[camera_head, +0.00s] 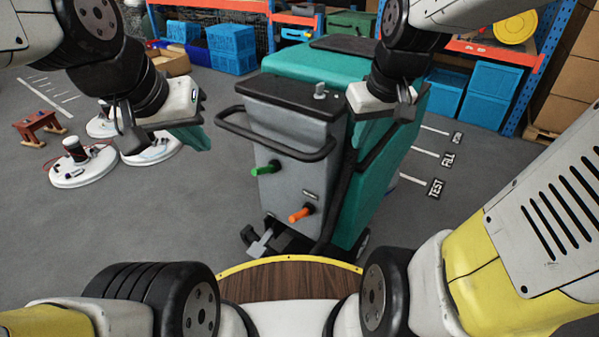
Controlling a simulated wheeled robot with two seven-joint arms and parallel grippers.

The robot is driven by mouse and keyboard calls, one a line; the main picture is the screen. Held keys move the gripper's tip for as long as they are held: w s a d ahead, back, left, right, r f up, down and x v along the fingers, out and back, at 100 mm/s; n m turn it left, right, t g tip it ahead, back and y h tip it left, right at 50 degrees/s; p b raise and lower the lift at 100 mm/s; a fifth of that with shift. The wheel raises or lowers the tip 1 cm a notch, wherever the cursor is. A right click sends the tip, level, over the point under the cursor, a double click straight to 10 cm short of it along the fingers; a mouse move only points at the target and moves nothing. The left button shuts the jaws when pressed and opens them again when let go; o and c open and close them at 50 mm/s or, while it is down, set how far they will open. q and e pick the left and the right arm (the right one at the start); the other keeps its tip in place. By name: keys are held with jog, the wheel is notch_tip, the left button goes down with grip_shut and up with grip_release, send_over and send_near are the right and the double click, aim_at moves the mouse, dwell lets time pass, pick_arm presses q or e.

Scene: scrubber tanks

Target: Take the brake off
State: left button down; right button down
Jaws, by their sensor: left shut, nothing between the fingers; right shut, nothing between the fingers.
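A teal and grey floor scrubber (285,160) stands upright in front of me, with a black bar handle (270,147) around its grey panel. A green lever (265,169) and an orange lever (301,214) stick out of the panel. A grey and black pedal-like part (262,243) sits low at the scrubber's foot; I cannot tell whether it is the brake. My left gripper (165,130) is shut and empty, in the air left of the handle. My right gripper (388,102) is shut and empty, in front of the scrubber's upper right side, hiding part of it.
Round white floor machines (84,168) and a small red stool (38,127) are on the floor at left. Blue crates (231,45) and shelves line the back. Cardboard boxes (572,70) stack at right. Grey floor is free left of the scrubber.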

jog(key=w+f+n+y, duration=0.1)
jog(key=w+f+y, duration=0.2)
jog(key=w+f, duration=0.3)
jog(key=w+f+n+y, duration=0.2)
jog(key=w+f, duration=0.4)
jog(key=f, duration=1.1)
jog(key=w+f+n+y, duration=0.1)
jog(key=w+f+y, duration=0.4)
jog(key=f, duration=0.7)
jog(key=shift+w+d+f+n, duration=0.15)
jog(key=shift+w+d+n, duration=0.2)
jog(key=shift+w, duration=0.35)
jog(key=shift+a, duration=0.1)
send_over(305, 211)
jog(key=s+d, duration=0.1)
jog(key=s, duration=0.2)
notch_tip(305, 211, down, 5)
jog(key=f, duration=0.1)
jog(key=s+a+f, duration=0.1)
jog(key=f, duration=0.1)
jog(key=shift+s+a+f, duration=0.1)
jog(key=shift+a+f, duration=0.1)
jog(key=shift+f, duration=0.05)
